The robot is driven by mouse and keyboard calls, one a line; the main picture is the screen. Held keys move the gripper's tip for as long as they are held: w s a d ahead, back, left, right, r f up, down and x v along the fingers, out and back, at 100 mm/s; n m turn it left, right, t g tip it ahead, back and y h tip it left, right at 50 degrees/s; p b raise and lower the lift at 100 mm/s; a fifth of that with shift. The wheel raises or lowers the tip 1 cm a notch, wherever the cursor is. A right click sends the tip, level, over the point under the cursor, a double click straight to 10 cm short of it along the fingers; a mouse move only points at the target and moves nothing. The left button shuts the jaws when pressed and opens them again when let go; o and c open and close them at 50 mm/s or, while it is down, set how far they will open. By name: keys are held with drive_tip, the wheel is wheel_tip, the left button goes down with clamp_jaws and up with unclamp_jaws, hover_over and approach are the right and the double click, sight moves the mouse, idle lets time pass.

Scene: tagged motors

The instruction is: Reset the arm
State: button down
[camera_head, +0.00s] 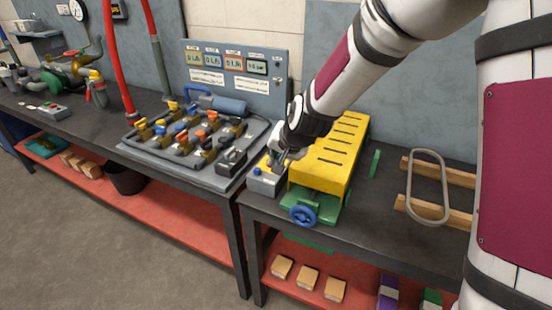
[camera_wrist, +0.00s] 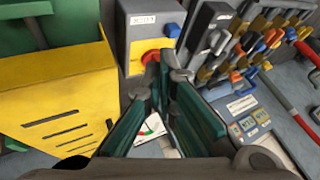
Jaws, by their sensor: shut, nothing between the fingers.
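My arm reaches down from the upper right in the head view. My gripper (camera_head: 277,160) is low over a small grey button box (camera_head: 266,182), beside the left end of a yellow slotted guard (camera_head: 329,155). In the wrist view my gripper (camera_wrist: 164,72) has its green fingers together with nothing between them. The tips are right by a red-orange button (camera_wrist: 150,57) on the button box (camera_wrist: 136,22); I cannot tell whether they touch it. A blue button (camera_wrist: 172,30) shows beside it. The yellow guard (camera_wrist: 55,105) fills the left of the wrist view.
A panel with gauges (camera_head: 235,66) stands behind the valve board (camera_head: 190,140) on the left bench. A blue handwheel (camera_head: 302,214) sticks out at the guard's front. A metal loop (camera_head: 428,187) rests on wooden blocks at right. Red hoses rise at left.

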drive_tip(key=s+d+r+n+g+h+p, duration=0.15)
drive_tip(key=s+d+r, duration=0.25)
drive_tip(key=s+r, duration=0.4)
drive_tip(key=s+d+r+n, duration=0.2)
drive_tip(key=s+d+r, duration=0.3)
drive_tip(key=s, duration=0.4)
drive_tip(key=s+d+r, duration=0.2)
drive_tip(key=s, duration=0.7)
drive_tip(key=s+d+r+n+g+h+p, duration=0.1)
drive_tip(key=s+d+r, duration=0.1)
drive_tip(key=s, duration=0.8)
drive_tip(key=shift+d+r, duration=0.15)
drive_tip(key=shift+d, duration=0.5)
